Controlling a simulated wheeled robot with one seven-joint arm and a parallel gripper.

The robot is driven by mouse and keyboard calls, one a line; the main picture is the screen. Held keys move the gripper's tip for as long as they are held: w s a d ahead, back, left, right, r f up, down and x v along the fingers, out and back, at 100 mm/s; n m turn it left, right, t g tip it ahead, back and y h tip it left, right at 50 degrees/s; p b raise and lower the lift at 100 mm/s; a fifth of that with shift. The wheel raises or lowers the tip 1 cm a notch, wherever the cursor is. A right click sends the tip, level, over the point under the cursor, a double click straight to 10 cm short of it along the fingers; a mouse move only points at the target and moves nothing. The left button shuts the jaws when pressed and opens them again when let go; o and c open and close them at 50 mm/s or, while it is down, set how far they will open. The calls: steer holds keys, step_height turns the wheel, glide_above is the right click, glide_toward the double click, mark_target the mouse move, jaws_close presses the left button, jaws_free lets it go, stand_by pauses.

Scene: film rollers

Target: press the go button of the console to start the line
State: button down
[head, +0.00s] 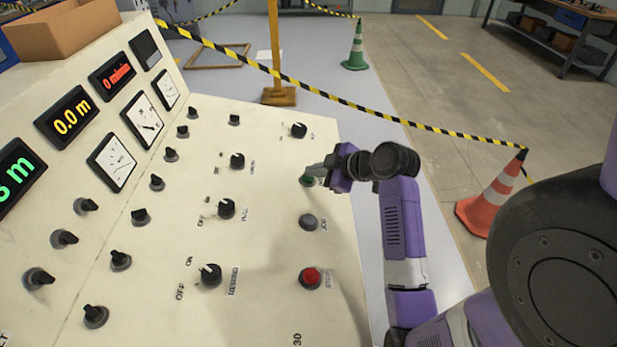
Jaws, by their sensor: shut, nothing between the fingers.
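The console (265,300) is a cream sloping panel that fills the left and middle of the head view. A green button (306,180) sits near its right edge, partly covered by my gripper. A grey button (308,222) and a red button (311,278) lie below it in the same column. The labels are small; the one by the green button is mostly hidden. My gripper (312,172) is shut and empty, with its fingertips at the green button. I cannot tell whether they touch it or whether it is pressed down.
Several black knobs, such as one knob (226,208), stand up left of the buttons. The red display (112,76) reads 0 m/min and the yellow display (66,117) reads 0.0 m. An orange cone (490,200) and striped tape (400,119) lie beyond my arm.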

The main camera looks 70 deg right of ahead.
steer(key=shift+f, duration=0.35)
steer(key=shift+r, duration=0.1)
stand_by(0.4)
steer(key=shift+s+r+p, duration=0.15)
steer(key=shift+r+p, duration=0.5)
steer(key=shift+r, duration=0.15)
steer(key=shift+r, duration=0.1)
steer(key=r+p, duration=0.2)
steer(key=r, duration=0.1)
steer(key=s+r+p, duration=0.1)
steer(key=p, duration=0.1)
steer(key=shift+d+r, duration=0.25)
steer(key=shift+r, duration=0.15)
stand_by(0.5)
